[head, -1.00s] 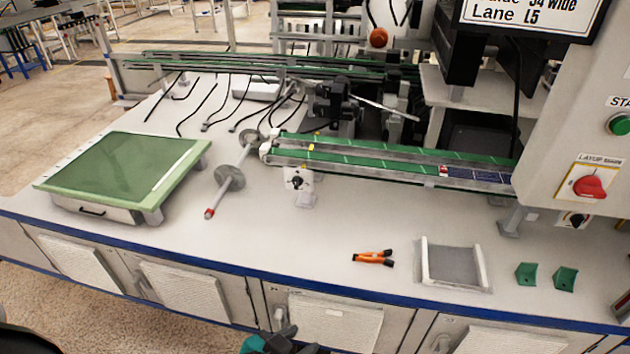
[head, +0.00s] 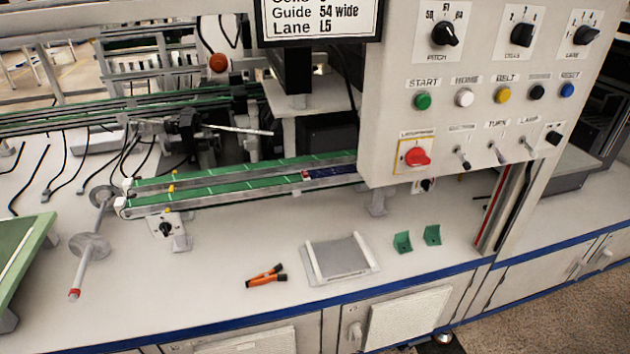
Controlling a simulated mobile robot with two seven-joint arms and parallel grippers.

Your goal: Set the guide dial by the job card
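The job card (head: 318,22) hangs at the top of the head view, cut off by the frame edge. Its readable lines say "Guide 54 wide" and "Lane L5"; a line above is cut. A small plate with a black dial (head: 166,229) sits below the left end of the green conveyor; its marks are too small to read. A second small black dial (head: 427,186) shows partly under the control panel. I cannot tell from labels which is the guide dial. Neither gripper is in view.
The control panel (head: 390,125) carries pitch, cells and lane knobs, coloured buttons and a red switch (head: 416,157). Orange-handled pliers (head: 266,277), a grey tray (head: 311,262) and two green brackets (head: 402,243) lie on the bench. The bench front between the left dial and pliers is clear.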

